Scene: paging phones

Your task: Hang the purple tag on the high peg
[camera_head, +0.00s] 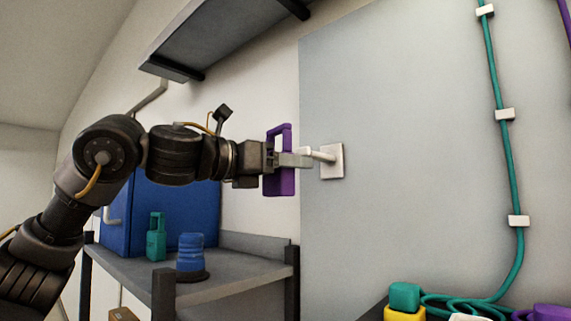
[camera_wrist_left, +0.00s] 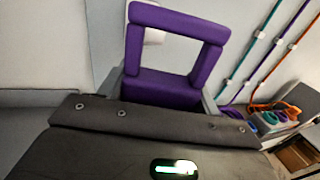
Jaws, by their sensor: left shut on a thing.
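The purple tag (camera_head: 280,184) is a block with a square loop on top. My left gripper (camera_head: 291,160) is shut on it and holds it upright in front of the wall. The tag's open loop also shows in the left wrist view (camera_wrist_left: 178,22), standing up out of the fingers. The white peg (camera_head: 322,155) sticks out from a square plate on the grey panel, just right of the tag. In the left wrist view, part of the white peg or its plate (camera_wrist_left: 154,37) shows through the loop. I cannot tell whether the tag touches the peg. My right gripper is not in view.
A grey shelf (camera_head: 220,284) below holds a teal tag (camera_head: 156,237) and a blue ribbed object (camera_head: 191,256). A blue cabinet (camera_head: 175,213) stands behind. An upper shelf (camera_head: 215,45) hangs above. A teal cable (camera_head: 507,150) runs down the panel at right.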

